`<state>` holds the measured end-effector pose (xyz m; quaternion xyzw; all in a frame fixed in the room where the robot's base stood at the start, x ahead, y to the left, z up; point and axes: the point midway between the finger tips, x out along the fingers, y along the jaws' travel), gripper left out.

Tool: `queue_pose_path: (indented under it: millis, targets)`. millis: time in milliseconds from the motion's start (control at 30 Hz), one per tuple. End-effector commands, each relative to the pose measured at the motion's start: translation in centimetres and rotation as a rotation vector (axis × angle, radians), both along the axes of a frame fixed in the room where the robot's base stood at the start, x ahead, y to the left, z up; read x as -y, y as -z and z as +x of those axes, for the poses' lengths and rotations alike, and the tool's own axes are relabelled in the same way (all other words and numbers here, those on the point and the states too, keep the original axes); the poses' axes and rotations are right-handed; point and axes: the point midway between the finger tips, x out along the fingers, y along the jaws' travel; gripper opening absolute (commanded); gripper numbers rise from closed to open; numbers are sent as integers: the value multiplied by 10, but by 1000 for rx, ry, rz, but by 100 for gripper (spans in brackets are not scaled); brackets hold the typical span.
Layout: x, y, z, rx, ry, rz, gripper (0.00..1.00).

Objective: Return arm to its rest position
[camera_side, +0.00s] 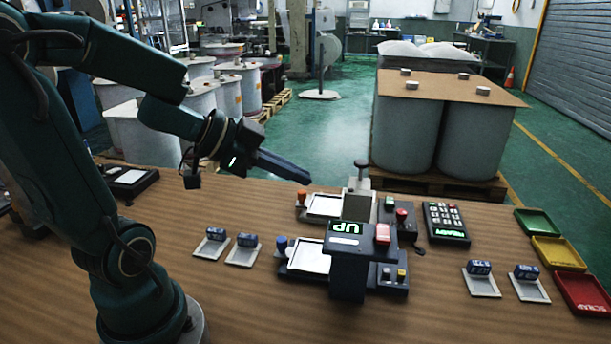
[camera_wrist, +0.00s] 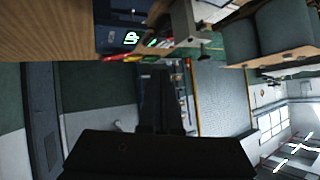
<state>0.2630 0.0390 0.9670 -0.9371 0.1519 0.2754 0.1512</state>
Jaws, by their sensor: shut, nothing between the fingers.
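My gripper (camera_side: 284,168) is raised above the wooden table (camera_side: 190,283) in the side view, pointing right and slightly down. Its fingers are together with nothing between them. They also show as a dark shape (camera_wrist: 160,100) in the middle of the wrist view, which looks sideways across the room. My gripper is behind and left of the device with a green "UP" display (camera_side: 346,228) and touches nothing. That display also shows near the top of the wrist view (camera_wrist: 131,38).
Small blue blocks on pale plates (camera_side: 241,251) stand left of the device, with more at right (camera_side: 480,279). A keypad (camera_side: 446,223) and green, yellow and red trays (camera_side: 558,254) lie to the right. Large grey rolls (camera_side: 405,130) stand beyond the table. Air around my gripper is clear.

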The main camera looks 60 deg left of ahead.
Motion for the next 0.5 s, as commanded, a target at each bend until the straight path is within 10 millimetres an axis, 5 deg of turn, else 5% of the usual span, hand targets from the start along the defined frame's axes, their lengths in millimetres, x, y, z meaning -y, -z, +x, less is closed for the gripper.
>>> queue_pose_path:
  millis: [100, 267, 500]
  targets:
    - [13, -38, 24, 190, -70, 31, 0]
    - [14, -76, 33, 346, -241, 29, 0]
    - [12, -71, 6, 254, -499, -42, 0]
